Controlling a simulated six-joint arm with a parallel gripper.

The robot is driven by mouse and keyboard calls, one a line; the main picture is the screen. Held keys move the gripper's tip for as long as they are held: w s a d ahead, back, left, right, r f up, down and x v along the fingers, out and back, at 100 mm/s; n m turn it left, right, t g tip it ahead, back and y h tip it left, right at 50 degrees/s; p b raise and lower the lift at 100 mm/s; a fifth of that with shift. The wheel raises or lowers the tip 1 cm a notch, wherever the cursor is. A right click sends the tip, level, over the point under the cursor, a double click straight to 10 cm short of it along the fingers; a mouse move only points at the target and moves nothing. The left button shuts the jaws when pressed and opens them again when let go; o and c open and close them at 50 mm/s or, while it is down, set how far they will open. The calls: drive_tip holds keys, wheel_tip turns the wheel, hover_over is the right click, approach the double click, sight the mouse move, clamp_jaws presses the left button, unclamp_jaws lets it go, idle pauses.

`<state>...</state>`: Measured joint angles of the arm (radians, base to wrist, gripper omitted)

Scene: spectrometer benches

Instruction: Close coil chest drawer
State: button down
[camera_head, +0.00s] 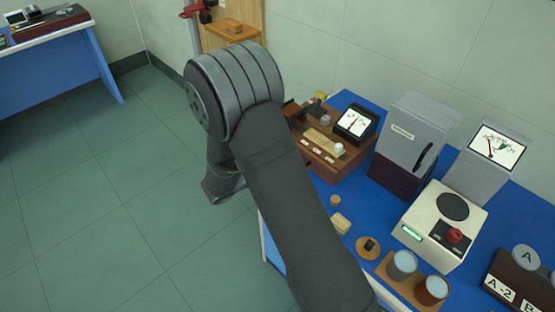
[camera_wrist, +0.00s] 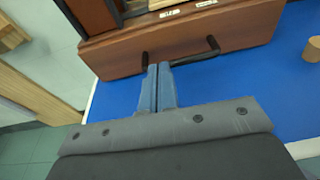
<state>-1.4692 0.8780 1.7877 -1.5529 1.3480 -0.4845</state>
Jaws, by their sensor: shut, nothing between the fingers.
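The coil chest (camera_head: 318,165) is a brown wooden box on the blue bench, partly hidden behind my arm in the head view. In the wrist view, a brown wooden drawer front (camera_wrist: 115,55) with a dark bar handle (camera_wrist: 190,60) fills the top. Small white labels show above it. My gripper (camera_wrist: 159,68) is shut and empty, its fingertips at the handle's left part, in front of the drawer front. I cannot tell whether they touch it, or how far the drawer stands out. The gripper's fingers are hidden in the head view.
On the blue bench (camera_head: 333,198), a grey cabinet (camera_head: 413,130) and a cream instrument (camera_head: 440,225) stand right of the chest. Small wooden pieces and a holder with two cups (camera_head: 403,264) are nearer. In the wrist view, a wooden cylinder (camera_wrist: 313,48) stands at right. Open floor lies left.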

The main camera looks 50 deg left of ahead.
drive_tip(key=v, duration=1.3)
drive_tip(key=shift+s, duration=0.45)
drive_tip(key=shift+d, duration=0.1)
drive_tip(key=x, duration=1.2)
drive_tip(key=shift+w, duration=0.25)
drive_tip(key=shift+w+f, duration=0.2)
drive_tip(key=shift+w, duration=0.35)
drive_tip(key=shift+s, duration=0.1)
drive_tip(key=v, duration=1.2)
drive_tip(key=shift+s, duration=0.25)
drive_tip(key=shift+x, duration=6.35)
